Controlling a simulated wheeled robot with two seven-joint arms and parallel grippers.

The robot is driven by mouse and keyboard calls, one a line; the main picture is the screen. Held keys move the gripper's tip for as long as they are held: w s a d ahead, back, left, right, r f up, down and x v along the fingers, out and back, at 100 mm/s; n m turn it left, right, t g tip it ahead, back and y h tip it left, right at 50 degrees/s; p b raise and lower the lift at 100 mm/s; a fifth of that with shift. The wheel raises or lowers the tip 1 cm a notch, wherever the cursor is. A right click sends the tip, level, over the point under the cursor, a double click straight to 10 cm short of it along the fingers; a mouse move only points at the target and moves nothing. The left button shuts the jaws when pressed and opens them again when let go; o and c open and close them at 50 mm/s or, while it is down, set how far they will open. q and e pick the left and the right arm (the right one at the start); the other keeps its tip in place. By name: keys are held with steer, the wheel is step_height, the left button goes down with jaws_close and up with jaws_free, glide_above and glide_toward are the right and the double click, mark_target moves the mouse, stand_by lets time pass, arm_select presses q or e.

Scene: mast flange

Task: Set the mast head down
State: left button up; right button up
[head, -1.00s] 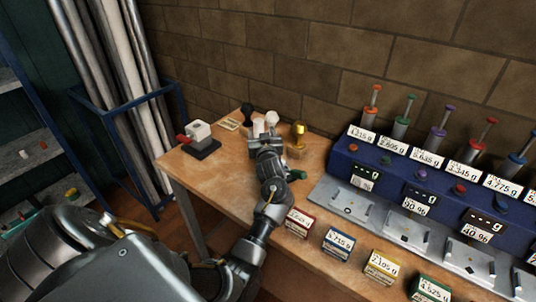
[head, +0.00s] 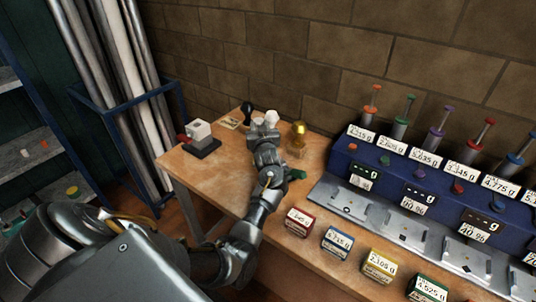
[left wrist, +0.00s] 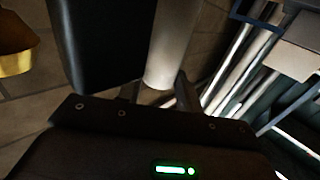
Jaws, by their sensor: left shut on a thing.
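My left gripper (head: 264,128) is over the far left part of the wooden table and is shut on a pale piece, which seems to be the mast head (head: 271,117). In the head view only its rounded white top shows beyond the fingers. My right gripper is not in view.
A black knobbed piece (head: 247,109) and a brass piece (head: 299,131) stand close by. A blue instrument bench (head: 400,172) and several labelled boxes (head: 338,243) fill the right. Bare tabletop (head: 225,178) lies left of my arm.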

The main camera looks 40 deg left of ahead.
arm_select(q)
steer(key=shift+r, duration=0.1)
jaws_close()
steer(key=shift+r, duration=0.4)
step_height(320, 180, up, 17)
steer(key=b, duration=0.2)
